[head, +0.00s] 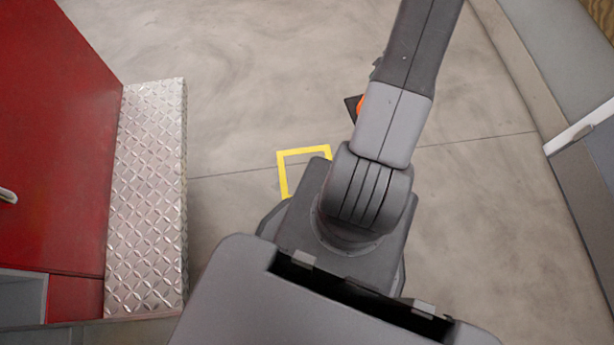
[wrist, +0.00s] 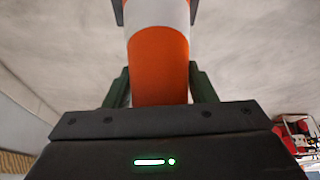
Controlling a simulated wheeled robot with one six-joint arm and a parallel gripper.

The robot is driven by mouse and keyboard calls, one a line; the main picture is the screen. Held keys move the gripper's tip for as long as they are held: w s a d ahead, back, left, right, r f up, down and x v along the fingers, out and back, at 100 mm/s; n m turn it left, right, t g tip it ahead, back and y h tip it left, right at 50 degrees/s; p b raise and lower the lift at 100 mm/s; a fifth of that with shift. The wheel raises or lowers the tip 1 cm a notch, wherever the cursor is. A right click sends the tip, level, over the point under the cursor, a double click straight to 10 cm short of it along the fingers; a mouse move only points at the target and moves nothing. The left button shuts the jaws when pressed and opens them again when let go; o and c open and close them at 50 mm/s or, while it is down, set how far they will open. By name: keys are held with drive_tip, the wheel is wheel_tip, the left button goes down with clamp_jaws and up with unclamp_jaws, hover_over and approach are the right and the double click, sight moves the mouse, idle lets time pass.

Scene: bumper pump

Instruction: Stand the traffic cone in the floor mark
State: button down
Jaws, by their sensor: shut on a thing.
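The traffic cone (wrist: 159,65) is orange with a white band and fills the upper middle of the wrist view. My gripper (wrist: 160,85) is shut on it, with a dark finger on each side of the cone. In the head view only a bit of the orange cone (head: 361,105) and a dark corner, apparently its base, show beside my arm; the rest is hidden behind the arm. The floor mark (head: 283,172) is a yellow square outline on the floor, left of the visible part of the cone. My body hides its lower right part.
A red body (head: 60,140) with a diamond-plate step (head: 147,200) stands at the left. A grey structure (head: 590,165) runs along the right edge. The concrete floor (head: 250,80) around and beyond the mark is clear. Red and white items (wrist: 298,135) show at the wrist view's right edge.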

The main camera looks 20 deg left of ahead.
drive_tip(key=s+a+f+n+g+b, duration=0.2)
drive_tip(key=s+a+f+n+b, duration=0.35)
drive_tip(key=f, duration=0.45)
drive_tip(key=s+a+f+n+g+b, duration=0.2)
drive_tip(key=s+a+f+n+b, duration=0.4)
drive_tip(key=f, duration=0.4)
drive_tip(key=s+a+f+n+g+b, duration=0.2)
drive_tip(key=s+a+f+n+b, duration=0.35)
drive_tip(key=a+f, duration=0.35)
wheel_tip(320, 180, down, 11)
drive_tip(key=d+b, duration=0.1)
drive_tip(key=b, duration=0.4)
drive_tip(key=shift+w+d+r+m+y, duration=0.2)
drive_tip(key=shift+w+m+y, duration=0.1)
drive_tip(key=shift+w+m, duration=0.1)
drive_tip(key=shift+f+b, duration=0.2)
drive_tip(key=shift+b, duration=0.1)
drive_tip(key=c, duration=0.6)
unclamp_jaws()
drive_tip(key=shift+r, duration=0.1)
drive_tip(key=p+v, duration=0.7)
drive_tip(key=v, duration=0.5)
drive_tip(key=shift+p, duration=0.3)
drive_tip(key=shift+s+r, duration=0.1)
